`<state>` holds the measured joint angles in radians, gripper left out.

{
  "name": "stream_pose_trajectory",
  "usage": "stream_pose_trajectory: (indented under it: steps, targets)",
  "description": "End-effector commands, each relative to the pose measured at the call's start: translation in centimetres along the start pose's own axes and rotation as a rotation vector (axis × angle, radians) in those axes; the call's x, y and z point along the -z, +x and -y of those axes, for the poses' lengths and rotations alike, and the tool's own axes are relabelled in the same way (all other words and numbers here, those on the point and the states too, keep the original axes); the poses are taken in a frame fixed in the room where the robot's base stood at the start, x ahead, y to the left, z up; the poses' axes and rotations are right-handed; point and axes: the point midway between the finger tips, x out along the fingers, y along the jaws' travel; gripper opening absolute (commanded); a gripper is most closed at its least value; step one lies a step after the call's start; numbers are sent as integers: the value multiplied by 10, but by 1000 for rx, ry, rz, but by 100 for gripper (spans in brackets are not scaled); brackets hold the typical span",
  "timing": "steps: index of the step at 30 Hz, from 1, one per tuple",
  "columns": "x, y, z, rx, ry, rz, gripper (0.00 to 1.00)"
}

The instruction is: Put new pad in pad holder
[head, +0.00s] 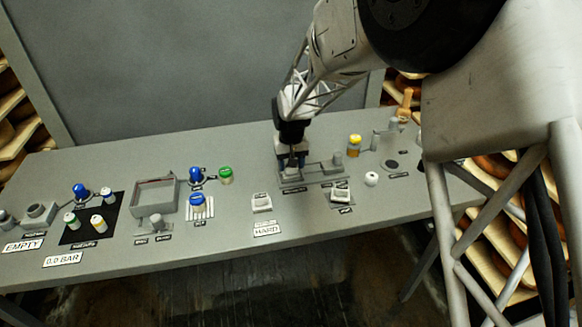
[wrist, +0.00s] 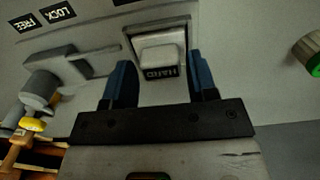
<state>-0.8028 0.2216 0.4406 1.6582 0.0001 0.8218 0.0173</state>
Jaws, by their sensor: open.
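The pad holder (head: 325,169) is a low grey fixture on the table, with a grey cylindrical knob at its right end. My gripper (head: 291,167) points down over the holder's left end. In the wrist view my gripper (wrist: 158,70) is open, with one blue finger on each side of a white pad marked HARD (wrist: 158,50). The pad lies in a square pale frame, with gaps to both fingers. Two other white blocks lie in front of the holder: one at left (head: 262,202) behind a HARD sign, one at right (head: 340,194).
FREE and LOCK labels (wrist: 48,17) lie beside the fixture. A small white round item (head: 371,179) lies at right. The table's front strip is mostly clear.

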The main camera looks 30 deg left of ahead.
Motion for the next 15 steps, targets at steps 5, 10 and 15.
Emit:
stream_pose_trajectory:
  steps: [5,10,15]
  targets:
    - [0,-28,0,0,0,-3,53]
    - [0,-56,0,0,0,-3,53]
    - [0,-80,0,0,0,-2,53]
